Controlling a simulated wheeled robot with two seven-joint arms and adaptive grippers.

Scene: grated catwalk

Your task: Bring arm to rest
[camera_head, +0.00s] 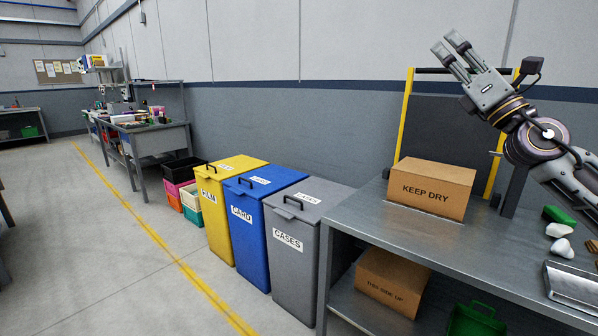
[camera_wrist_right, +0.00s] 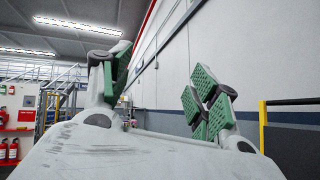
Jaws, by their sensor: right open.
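My right gripper (camera_head: 452,49) is raised at the upper right of the head view, above the metal workbench (camera_head: 350,212) and the box marked KEEP DRY. Its fingers point up and to the left. In the right wrist view its green-padded fingers (camera_wrist_right: 160,88) stand wide apart with nothing between them. The gripper touches nothing that I can see. My left gripper does not show in either view.
A cardboard box marked KEEP DRY (camera_head: 432,189) stands on the bench. Another box (camera_head: 392,283) sits on its lower shelf. White lumps (camera_head: 560,248) and a metal tray (camera_head: 572,286) lie at right. Yellow (camera_head: 222,225), blue (camera_head: 250,240) and grey (camera_head: 292,270) bins stand left of the bench. Floor further left is clear.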

